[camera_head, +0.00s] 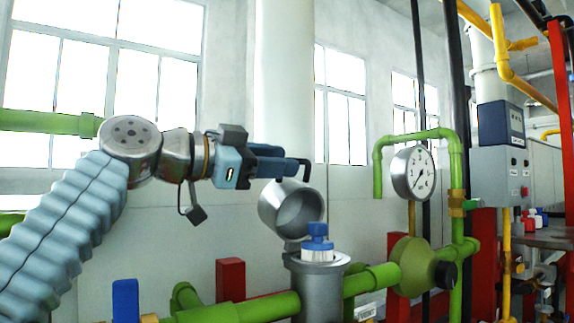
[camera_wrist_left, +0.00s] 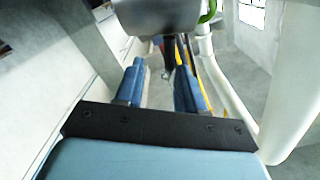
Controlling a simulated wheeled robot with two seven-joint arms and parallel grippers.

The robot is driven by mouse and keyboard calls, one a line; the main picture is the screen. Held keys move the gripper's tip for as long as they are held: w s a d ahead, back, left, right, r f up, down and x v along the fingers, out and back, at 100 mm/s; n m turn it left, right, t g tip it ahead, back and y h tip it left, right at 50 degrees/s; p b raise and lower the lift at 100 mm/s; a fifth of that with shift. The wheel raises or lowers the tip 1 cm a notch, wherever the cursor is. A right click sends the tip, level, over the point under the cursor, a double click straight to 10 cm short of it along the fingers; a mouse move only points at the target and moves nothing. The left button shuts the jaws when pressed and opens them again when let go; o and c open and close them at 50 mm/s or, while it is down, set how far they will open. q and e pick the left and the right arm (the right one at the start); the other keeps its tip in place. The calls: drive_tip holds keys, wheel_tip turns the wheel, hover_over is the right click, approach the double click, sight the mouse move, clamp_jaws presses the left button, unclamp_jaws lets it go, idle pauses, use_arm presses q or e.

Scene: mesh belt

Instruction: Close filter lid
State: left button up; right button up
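The filter lid (camera_head: 291,210) is a grey metal cup, tilted open above the filter housing (camera_head: 316,285), with its hollow side facing the camera. A white filter with a blue cap (camera_head: 317,240) stands in the housing's top and sticks out above its rim. My left gripper (camera_head: 300,166) is just above the lid, level with its upper edge. In the left wrist view its two blue fingers (camera_wrist_left: 158,78) are apart with nothing between them, and the grey lid (camera_wrist_left: 160,14) shows beyond the tips. Whether the fingers touch the lid is unclear. My right gripper is not in view.
A green pipe (camera_head: 240,312) runs through the housing base. A round pressure gauge (camera_head: 413,173) and green upright piping (camera_head: 456,200) stand to the right. A red post (camera_head: 230,279) and a blue valve handle (camera_head: 125,300) are at lower left. A thick white column (camera_head: 284,80) rises behind.

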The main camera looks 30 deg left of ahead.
use_arm(q)
drive_tip(key=b+v, duration=0.1)
drive_tip(key=v, duration=1)
drive_tip(key=shift+s, duration=0.2)
